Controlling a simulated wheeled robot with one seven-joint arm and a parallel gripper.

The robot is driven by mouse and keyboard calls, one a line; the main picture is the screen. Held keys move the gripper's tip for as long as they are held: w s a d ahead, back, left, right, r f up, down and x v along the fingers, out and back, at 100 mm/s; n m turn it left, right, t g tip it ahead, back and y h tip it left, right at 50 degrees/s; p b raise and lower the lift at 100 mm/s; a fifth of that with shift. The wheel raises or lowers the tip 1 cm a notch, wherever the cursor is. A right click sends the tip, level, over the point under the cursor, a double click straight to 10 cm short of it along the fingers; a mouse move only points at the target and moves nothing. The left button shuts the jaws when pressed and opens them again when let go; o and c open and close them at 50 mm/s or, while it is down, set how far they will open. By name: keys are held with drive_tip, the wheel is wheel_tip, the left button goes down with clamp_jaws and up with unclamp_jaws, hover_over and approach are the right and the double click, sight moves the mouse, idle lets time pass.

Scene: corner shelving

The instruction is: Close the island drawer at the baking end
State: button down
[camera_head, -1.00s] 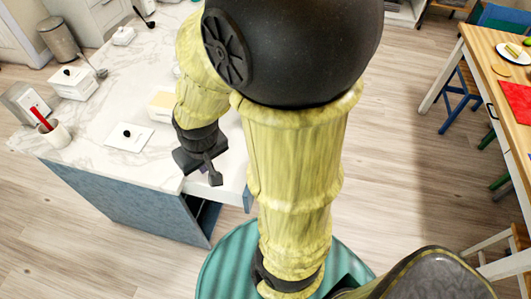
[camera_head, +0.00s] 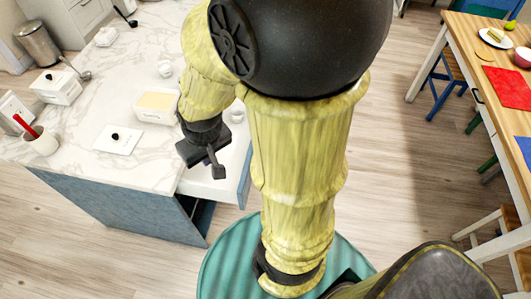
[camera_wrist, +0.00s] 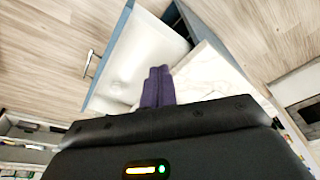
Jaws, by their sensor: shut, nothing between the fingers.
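The island drawer (camera_head: 208,188) is pulled out from the end of the marble-topped island, with a white inside and a blue front. It also shows in the wrist view, where its pale inside (camera_wrist: 140,58) and the bar handle (camera_wrist: 89,63) on its outer face are visible. My gripper (camera_head: 216,169) is shut and empty, pointing down over the open drawer. In the wrist view its two purple fingers (camera_wrist: 158,84) are together, overlapping the drawer's inside. I cannot tell how far above the drawer they are. My arm hides part of the drawer.
The island's marble top (camera_head: 85,100) carries a butter dish (camera_head: 156,105), a white card with a black knob (camera_head: 118,139), a crock with a red utensil (camera_head: 40,141) and white canisters. A wooden table (camera_head: 490,75) with stools stands at right. Floor between is clear.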

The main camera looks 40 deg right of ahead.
drive_tip(key=d+f+m+t+y+b, duration=0.1)
drive_tip(key=d+f+m+y+b, duration=0.1)
drive_tip(key=d+f+m, duration=0.4)
drive_tip(key=s+d+f+m+t+y+b, duration=0.1)
drive_tip(key=d+f+m, duration=0.5)
drive_tip(key=d+m, duration=0.6)
drive_tip(key=d+f+m+t+y+b, duration=0.2)
drive_tip(key=d+f+m+b, duration=0.2)
drive_tip(key=d+f+m, duration=0.3)
drive_tip(key=d+m, duration=0.3)
drive_tip(key=d, duration=0.1)
drive_tip(key=shift+s+d+y, duration=0.15)
drive_tip(key=shift+s+y, duration=0.2)
drive_tip(key=shift+y, duration=0.05)
drive_tip(key=w+a+r+x, duration=0.1)
drive_tip(key=r+x, duration=0.1)
drive_tip(key=x, duration=1.1)
drive_tip(key=shift+w+a+b, duration=0.15)
drive_tip(key=shift+w+b, duration=0.2)
drive_tip(key=shift+b, duration=0.05)
